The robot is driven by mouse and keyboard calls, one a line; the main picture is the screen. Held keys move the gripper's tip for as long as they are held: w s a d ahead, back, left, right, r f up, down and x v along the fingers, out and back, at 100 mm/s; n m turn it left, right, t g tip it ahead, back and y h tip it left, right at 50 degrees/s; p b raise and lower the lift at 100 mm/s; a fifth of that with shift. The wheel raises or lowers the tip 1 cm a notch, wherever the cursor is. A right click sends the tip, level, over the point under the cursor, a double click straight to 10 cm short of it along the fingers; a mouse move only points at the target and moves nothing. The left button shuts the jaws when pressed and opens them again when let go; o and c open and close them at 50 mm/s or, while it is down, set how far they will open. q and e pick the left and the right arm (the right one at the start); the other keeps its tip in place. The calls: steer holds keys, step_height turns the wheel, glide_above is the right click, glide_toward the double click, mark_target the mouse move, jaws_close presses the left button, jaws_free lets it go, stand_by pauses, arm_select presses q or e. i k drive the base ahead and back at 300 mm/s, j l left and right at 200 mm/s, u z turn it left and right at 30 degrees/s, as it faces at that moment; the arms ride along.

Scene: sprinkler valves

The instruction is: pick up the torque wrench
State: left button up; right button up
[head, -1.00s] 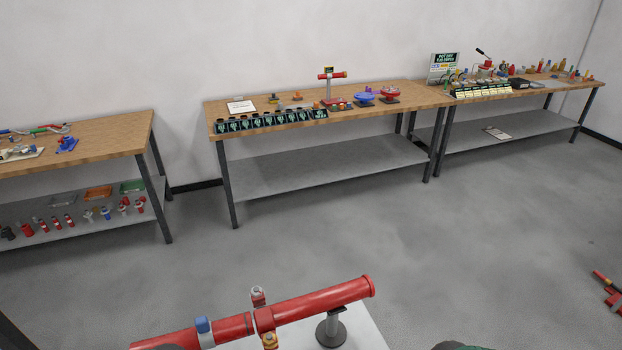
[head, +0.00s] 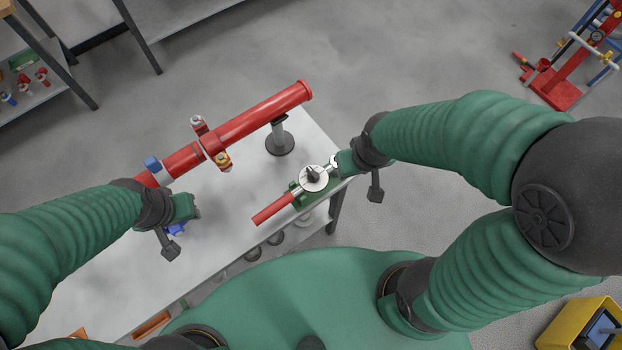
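The torque wrench lies near the front right edge of the light grey table (head: 120,275). It has a red handle (head: 270,210), a round white dial with a dark knob, and a silver end pointing up and right. My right gripper (head: 341,164) is at that silver end, close to it or touching it. Its fingers are seen from above, so I cannot tell whether they are open or shut on it. A green part shows under the dial. My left gripper (head: 190,206) is over the table's left part, near the red pipe, with no held object visible; its opening is unclear.
A red pipe (head: 255,121) with a blue band and a clamped fitting runs across the table on a grey stand (head: 280,140). A blue item (head: 175,229) lies below my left gripper. A red rig (head: 560,85) stands on the floor at right, a yellow case (head: 575,325) at lower right.

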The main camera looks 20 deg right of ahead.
mark_target(305, 185)
steer(key=u, duration=2.65)
steer(key=z, duration=3.1)
steer(key=k+j+u, duration=0.45)
steer(key=i, duration=0.1)
